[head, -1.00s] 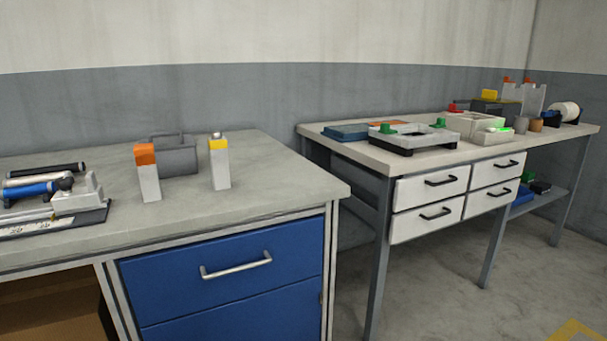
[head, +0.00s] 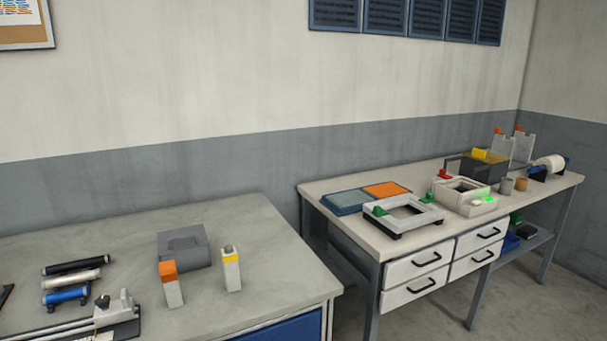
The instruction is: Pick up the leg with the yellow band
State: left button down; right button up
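The leg with the yellow band (head: 232,273) stands upright on the left workbench, near its right part. It is a pale grey block with a yellow band near the top and a small metallic tip. A similar leg with an orange band (head: 172,287) stands to its left. Neither of my grippers shows in the head view.
A grey box (head: 184,248) sits behind the two legs. Several rollers (head: 75,266) and a grey fixture (head: 115,312) lie at the left of the workbench (head: 270,230). A second bench at right holds a frame (head: 402,214) and trays. The first bench's right end is clear.

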aim_at(230, 263)
jog(key=u, duration=2.5)
jog(key=z, duration=2)
jog(key=i+j+u, duration=0.15)
jog(key=i+u, duration=0.3)
jog(key=i+l+u, duration=0.1)
jog(key=i+u, duration=0.4)
jog(key=i, duration=0.15)
